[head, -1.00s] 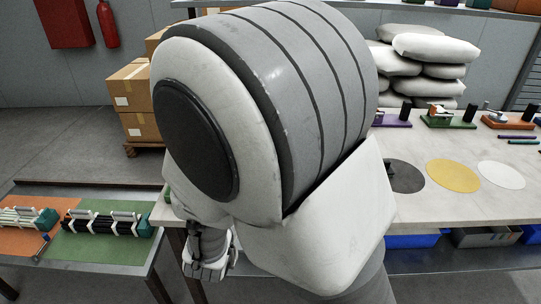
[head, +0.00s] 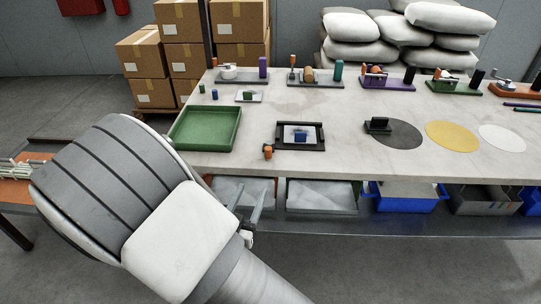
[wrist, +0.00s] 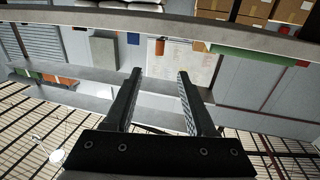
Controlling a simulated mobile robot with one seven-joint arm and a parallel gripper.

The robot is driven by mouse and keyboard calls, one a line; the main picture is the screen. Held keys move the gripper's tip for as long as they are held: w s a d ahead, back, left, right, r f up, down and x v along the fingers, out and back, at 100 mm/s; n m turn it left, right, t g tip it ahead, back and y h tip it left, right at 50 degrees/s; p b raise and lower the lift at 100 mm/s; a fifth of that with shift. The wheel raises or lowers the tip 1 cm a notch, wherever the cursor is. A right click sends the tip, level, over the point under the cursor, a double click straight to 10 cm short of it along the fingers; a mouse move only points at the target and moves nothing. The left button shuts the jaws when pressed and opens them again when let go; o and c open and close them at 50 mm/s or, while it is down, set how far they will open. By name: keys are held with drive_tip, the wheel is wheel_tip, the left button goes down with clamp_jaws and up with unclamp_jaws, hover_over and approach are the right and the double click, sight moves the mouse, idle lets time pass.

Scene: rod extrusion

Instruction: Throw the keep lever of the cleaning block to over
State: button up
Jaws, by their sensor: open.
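A black frame (head: 313,146) with a pale plate and a small blue block (head: 300,135) lies near the front edge of the long table. It looks like the cleaning block, but I cannot be sure. A small orange-topped piece (head: 268,151) stands at its front left corner and may be the keep lever; its setting is too small to tell. My gripper (head: 250,207) is open and empty, in front of the table edge, below and left of the frame. In the wrist view, my gripper (wrist: 160,72) shows two parted fingers with nothing between them.
A green tray (head: 204,144) sits on the table left of the frame. A black bracket (head: 377,126) stands to its right beside dark, yellow and white discs. Several fixtures line the back edge. Bins (head: 405,196) sit under the table. The tabletop behind the frame is mostly clear.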

sight(267, 155)
drive_tip(key=b+x, duration=0.2)
drive_tip(key=x, duration=1.4)
drive_tip(key=shift+d, duration=0.1)
clamp_jaws()
